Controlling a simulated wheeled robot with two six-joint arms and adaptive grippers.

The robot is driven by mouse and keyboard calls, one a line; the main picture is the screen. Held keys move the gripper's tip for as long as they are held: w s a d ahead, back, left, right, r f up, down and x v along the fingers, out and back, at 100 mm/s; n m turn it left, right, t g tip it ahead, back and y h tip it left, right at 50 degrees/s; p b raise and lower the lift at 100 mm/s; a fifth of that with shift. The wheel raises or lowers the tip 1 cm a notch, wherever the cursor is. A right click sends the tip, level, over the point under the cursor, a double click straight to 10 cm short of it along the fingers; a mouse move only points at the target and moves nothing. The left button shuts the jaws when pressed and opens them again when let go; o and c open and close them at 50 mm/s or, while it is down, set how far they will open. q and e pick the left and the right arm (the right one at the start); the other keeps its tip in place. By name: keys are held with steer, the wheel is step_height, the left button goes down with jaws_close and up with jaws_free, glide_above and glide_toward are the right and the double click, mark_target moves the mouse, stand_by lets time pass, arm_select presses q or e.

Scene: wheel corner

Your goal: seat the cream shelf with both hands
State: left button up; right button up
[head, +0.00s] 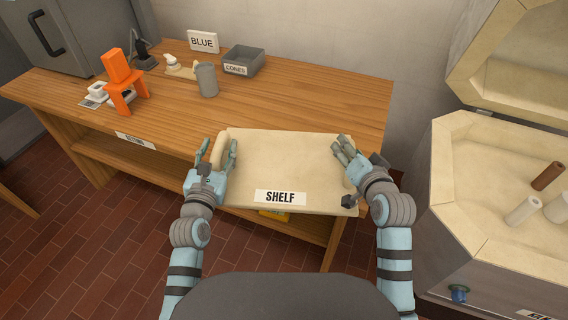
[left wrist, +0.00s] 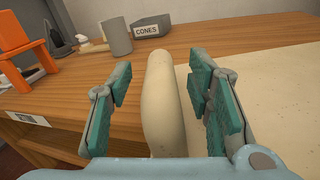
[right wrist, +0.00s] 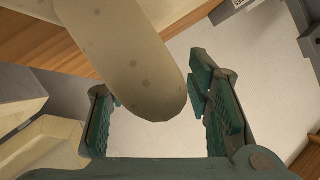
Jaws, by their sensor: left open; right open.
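The cream shelf (head: 285,165), labelled SHELF, lies flat at the table's right end and overhangs its front edge. My left gripper (head: 219,147) is open at the shelf's left side. In the left wrist view a rounded cream bar (left wrist: 162,105) along that side stands between the open fingers (left wrist: 160,80), with gaps on both sides. My right gripper (head: 345,145) is open at the shelf's right side. In the right wrist view a rounded, speckled cream end (right wrist: 130,60) reaches between its open fingers (right wrist: 148,85); whether it touches is unclear.
An open kiln (head: 447,155) with cream walls stands at the right, with several posts inside, one brown (head: 547,176). On the wooden table (head: 310,95) stand an orange stool-like piece (head: 118,80), a grey cup (head: 207,80) and a CONES box (head: 243,60).

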arm_select(q)
jaws_close()
arm_select(e)
jaws_close()
arm_select(q)
steer(key=shift+r, duration=0.1)
